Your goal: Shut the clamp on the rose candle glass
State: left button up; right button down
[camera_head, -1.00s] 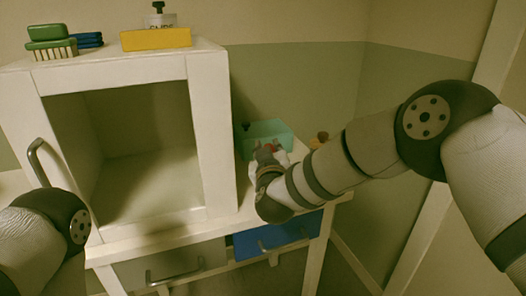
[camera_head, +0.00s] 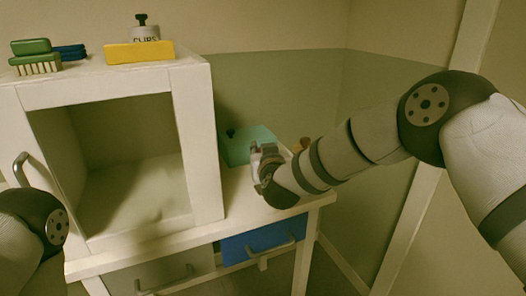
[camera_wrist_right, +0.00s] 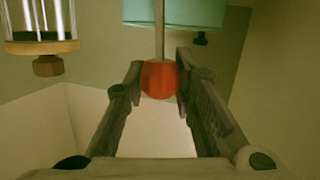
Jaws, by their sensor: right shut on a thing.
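My right gripper (camera_wrist_right: 160,82) is closed around a red rounded knob (camera_wrist_right: 159,79) on a thin grey rod, in the right wrist view. The knob looks like the clamp's handle; the clamp's jaws do not show. A clear glass cylinder (camera_wrist_right: 38,18) with a wooden end and small wooden knob is at the upper left there. I cannot tell if it is the rose candle glass. In the head view my right gripper (camera_head: 263,158) is over the table's right end and hides the clamp. My left gripper is out of view.
A teal box (camera_head: 236,150) stands behind my right gripper; a teal shape also crosses the top of the wrist view (camera_wrist_right: 180,12). A white open cabinet (camera_head: 198,150) stands to the left. A blue drawer (camera_head: 240,244) is below. A yellow block (camera_head: 138,52) lies on the cabinet.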

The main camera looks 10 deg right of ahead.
jog(key=c, duration=1.3)
grip_release()
jog(key=s+r, duration=0.2)
jog(key=s, duration=0.9)
jog(key=shift+s+d+r, duration=0.15)
jog(key=shift+s+d, duration=0.1)
jog(key=shift+s, duration=0.15)
